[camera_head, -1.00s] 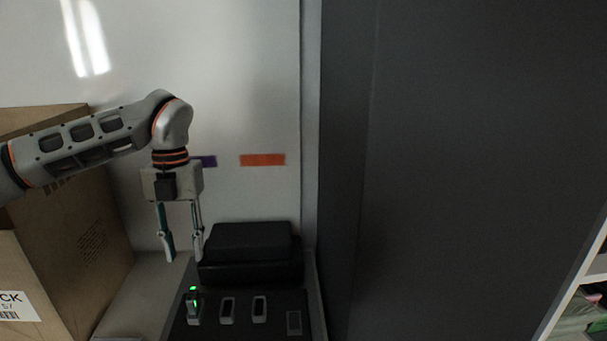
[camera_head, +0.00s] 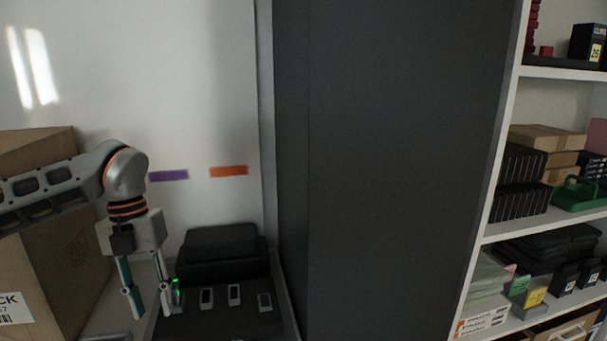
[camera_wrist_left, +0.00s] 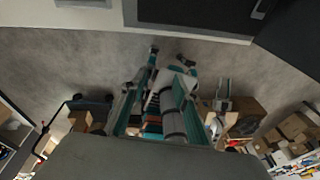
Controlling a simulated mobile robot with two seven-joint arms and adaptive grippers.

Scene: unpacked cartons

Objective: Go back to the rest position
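My left gripper (camera_head: 148,304) hangs fingers-down at the lower left of the head view. Its two fingers are apart with nothing between them. It is in front of a black device (camera_head: 222,322) with several grey-rimmed slots and a small green light. The right finger overlaps the device's left edge in the picture; I cannot tell whether they touch. In the left wrist view the gripper's fingertips (camera_wrist_left: 168,56) are also apart, above a grey floor.
An open cardboard carton (camera_head: 62,240) stands at the left, near my left arm. A tall dark grey panel (camera_head: 395,170) fills the middle. At the right, a white shelf unit (camera_head: 493,180) holds boxes, black cases and a green tray (camera_head: 578,196). Wrist view: cartons on the floor.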

